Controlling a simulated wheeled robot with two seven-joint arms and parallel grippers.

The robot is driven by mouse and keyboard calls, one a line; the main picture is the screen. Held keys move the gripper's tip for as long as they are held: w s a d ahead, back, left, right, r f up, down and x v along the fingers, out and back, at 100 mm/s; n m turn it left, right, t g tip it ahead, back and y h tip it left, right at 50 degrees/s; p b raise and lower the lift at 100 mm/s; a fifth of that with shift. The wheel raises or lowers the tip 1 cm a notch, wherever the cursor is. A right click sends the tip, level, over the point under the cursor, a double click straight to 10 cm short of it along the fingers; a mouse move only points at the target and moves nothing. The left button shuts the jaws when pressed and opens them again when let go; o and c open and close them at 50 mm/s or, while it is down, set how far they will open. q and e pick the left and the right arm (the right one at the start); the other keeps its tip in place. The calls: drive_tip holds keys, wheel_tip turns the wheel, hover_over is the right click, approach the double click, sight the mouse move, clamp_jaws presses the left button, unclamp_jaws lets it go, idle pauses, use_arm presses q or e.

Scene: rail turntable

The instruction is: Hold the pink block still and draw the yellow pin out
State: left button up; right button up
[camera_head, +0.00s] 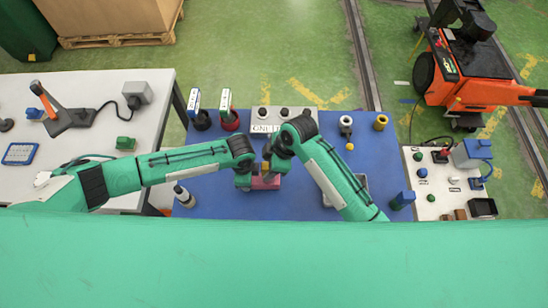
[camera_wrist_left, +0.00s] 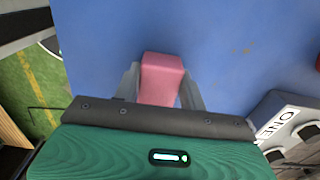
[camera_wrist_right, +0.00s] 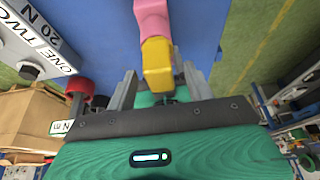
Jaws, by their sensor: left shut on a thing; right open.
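The pink block (camera_head: 266,183) is at the middle of the blue table, partly hidden by my arms. My left gripper (camera_wrist_left: 160,74) is shut on the pink block (camera_wrist_left: 162,80), one finger on each side. The yellow pin (camera_wrist_right: 157,60) shows in the right wrist view, in line with the pink block (camera_wrist_right: 153,18) and touching or entering it. How deep it sits is hidden. My right gripper (camera_wrist_right: 159,75) is open, its fingers on either side of the yellow pin with gaps between. The left wrist view does not show the pin.
A yellow ring-shaped part (camera_head: 381,122) stands at the back right. A white table (camera_head: 140,110) stands to the left.

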drive_tip(key=shift+f, duration=0.25)
clamp_jaws()
drive_tip(key=shift+r, duration=0.7)
idle(0.6)
drive_tip(key=shift+a+r, duration=0.1)
drive_tip(key=shift+r, duration=2.95)
drive_tip(key=shift+r, duration=0.1)
use_arm(q)
drive_tip(key=o, duration=1.5)
drive_tip(key=shift+c, duration=0.2)
use_arm(e)
wheel_tip(320, 180, up, 5)
drive_tip(key=shift+f, duration=0.1)
